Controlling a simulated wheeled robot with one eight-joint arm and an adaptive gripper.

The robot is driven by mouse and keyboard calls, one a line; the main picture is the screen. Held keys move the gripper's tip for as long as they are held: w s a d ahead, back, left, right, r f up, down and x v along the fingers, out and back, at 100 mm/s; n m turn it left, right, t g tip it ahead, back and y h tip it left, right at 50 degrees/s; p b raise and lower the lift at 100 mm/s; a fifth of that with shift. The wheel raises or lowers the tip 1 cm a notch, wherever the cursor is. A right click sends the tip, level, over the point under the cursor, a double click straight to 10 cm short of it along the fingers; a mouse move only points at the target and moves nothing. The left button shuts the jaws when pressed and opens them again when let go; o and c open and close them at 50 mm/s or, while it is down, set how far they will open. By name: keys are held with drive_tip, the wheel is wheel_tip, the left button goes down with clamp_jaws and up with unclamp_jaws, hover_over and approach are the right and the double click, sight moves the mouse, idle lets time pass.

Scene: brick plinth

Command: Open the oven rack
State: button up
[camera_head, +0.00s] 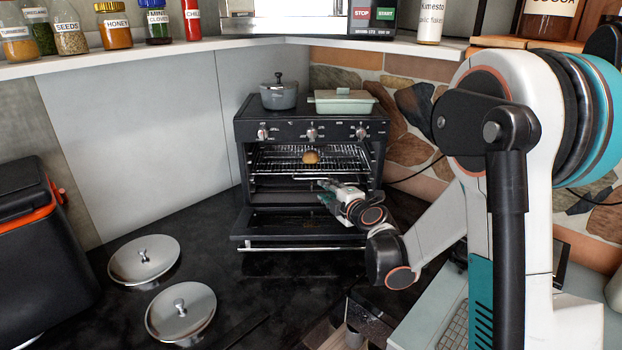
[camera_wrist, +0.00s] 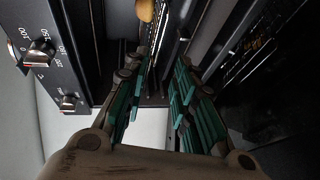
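The black toaster oven (camera_head: 246,135) stands on the dark counter with its door (camera_head: 290,222) folded down open. Its wire rack (camera_head: 285,160) lies inside the cavity, with a brown bun (camera_head: 311,157) on it. The rack (camera_wrist: 180,30) and part of the bun (camera_wrist: 146,10) also show in the wrist view, beyond the fingers. My gripper (camera_head: 326,186) is at the mouth of the oven, above the open door and close to the rack's front. In the wrist view its teal-padded fingers (camera_wrist: 158,95) are apart, with a gap between them. I cannot tell whether they touch the rack.
A grey pot (camera_head: 279,96) and a pale green dish (camera_head: 342,104) stand on top of the oven. Two metal lids (camera_head: 143,260) (camera_head: 181,311) lie on the counter at left, near a black-and-orange cooler (camera_head: 40,240). Jars line the shelf above. The counter before the door is clear.

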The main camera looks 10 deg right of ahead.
drive_tip(key=b+x, duration=0.3)
drive_tip(key=x, duration=1)
drive_tip(key=shift+w+a+f, duration=0.1)
drive_tip(key=shift+f, duration=0.05)
